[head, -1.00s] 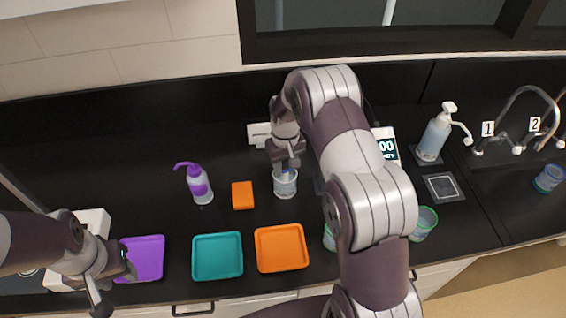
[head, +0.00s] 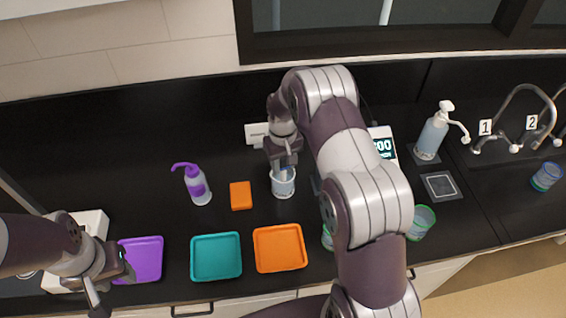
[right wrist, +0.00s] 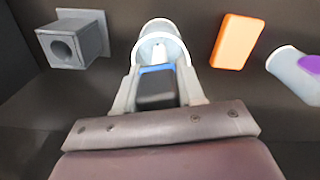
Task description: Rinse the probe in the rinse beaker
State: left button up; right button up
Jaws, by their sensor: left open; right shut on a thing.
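The rinse beaker (head: 283,185) is a clear cup with a pale rim, standing on the black counter below my right gripper (head: 284,163). In the right wrist view my right gripper (right wrist: 158,92) is shut on the probe (right wrist: 157,88), a dark body with a blue band. The probe's pale lower end points into the mouth of the beaker (right wrist: 162,30). How deep the tip reaches is hard to tell. My left gripper (head: 115,287) is open and empty, near the purple tray at the lower left.
Purple (head: 141,259), teal (head: 216,257) and orange (head: 280,248) trays line the front edge. An orange block (head: 241,195) and a purple-topped wash bottle (head: 197,186) stand left of the beaker. Dispenser (head: 433,135) and taps (head: 497,143) are right.

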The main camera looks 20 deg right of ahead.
jog(key=shift+r+p, duration=3.2)
jog(key=shift+r, duration=1.45)
notch_tip(320, 180, up, 3)
jog(key=shift+r+p, duration=0.1)
jog(key=shift+p, duration=1.1)
